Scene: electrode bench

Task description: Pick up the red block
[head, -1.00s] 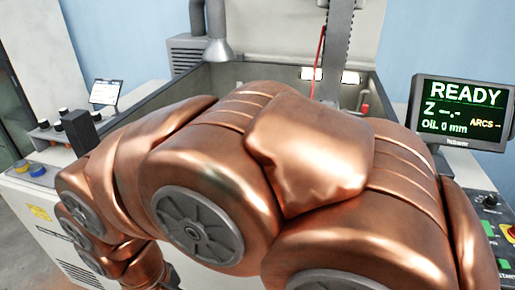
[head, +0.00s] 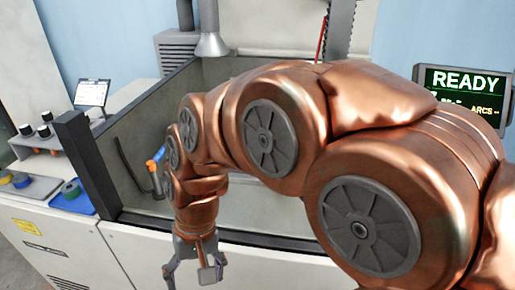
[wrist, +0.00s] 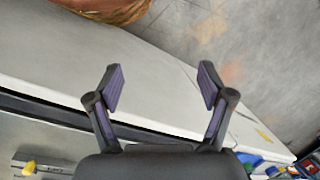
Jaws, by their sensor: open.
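I cannot make out the red block for certain in either view. In the wrist view, a cluster of small coloured items lies at the lower right corner, with some red among blue and green; I cannot tell whether the red is the block. My gripper (head: 195,270) hangs pointing down in front of the machine's white front in the head view. In the wrist view my gripper (wrist: 160,82) has its two purple-padded fingers spread wide, with nothing between them. My copper arm hides much of the machine's middle.
A walled tank (head: 135,150) stands behind my gripper. A blue tray (head: 85,203) with round items sits on the ledge at left, near a small tablet (head: 92,93). The monitor (head: 465,95) reads READY at right. Open floor (wrist: 240,40) shows past the machine's edge.

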